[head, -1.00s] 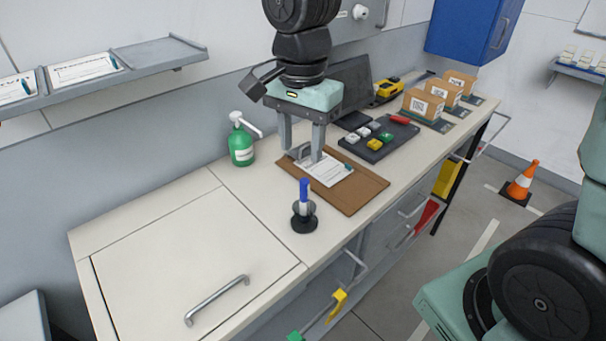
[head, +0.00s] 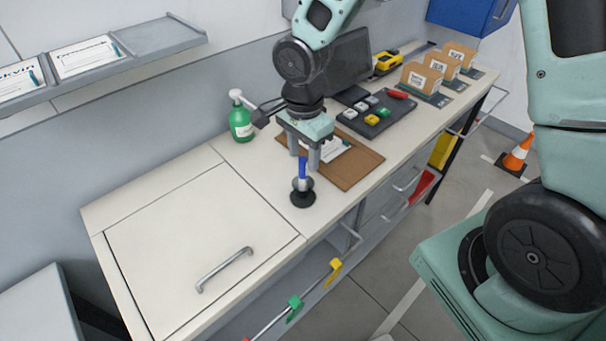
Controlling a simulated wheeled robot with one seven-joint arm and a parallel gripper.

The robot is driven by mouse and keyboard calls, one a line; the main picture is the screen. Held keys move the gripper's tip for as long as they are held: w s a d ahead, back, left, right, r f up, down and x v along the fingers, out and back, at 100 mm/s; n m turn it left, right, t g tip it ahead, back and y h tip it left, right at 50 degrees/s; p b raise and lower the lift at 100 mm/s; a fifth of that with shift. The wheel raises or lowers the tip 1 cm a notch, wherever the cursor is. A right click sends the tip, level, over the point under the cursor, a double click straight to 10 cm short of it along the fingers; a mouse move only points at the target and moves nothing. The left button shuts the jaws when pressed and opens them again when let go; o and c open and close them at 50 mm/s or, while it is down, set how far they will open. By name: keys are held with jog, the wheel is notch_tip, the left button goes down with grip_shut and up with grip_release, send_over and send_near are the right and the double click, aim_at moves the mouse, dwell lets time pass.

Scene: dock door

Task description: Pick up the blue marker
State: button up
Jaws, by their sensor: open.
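The blue marker (head: 302,170) stands upright in a round black holder (head: 303,199) on the cream bench top, near the front edge. Its blue end points up. My gripper (head: 303,163) points down just behind the marker in the head view, with its two grey fingers apart and empty. One finger shows to the left of the marker and the other to the right. I cannot tell from this view whether the marker is between the fingers or in front of them.
A brown clipboard (head: 361,170) with paper lies right behind the gripper. A green pump bottle (head: 241,124) stands at back left. A dark tray (head: 376,118) of coloured blocks lies further right. The cupboard lid with a metal handle (head: 224,270) is clear.

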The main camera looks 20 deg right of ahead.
aim_at(303, 170)
jog(key=shift+a+f+p, duration=0.1)
jog(key=shift+f+p, duration=0.9)
jog(key=shift+f, duration=1.65)
grip_shut()
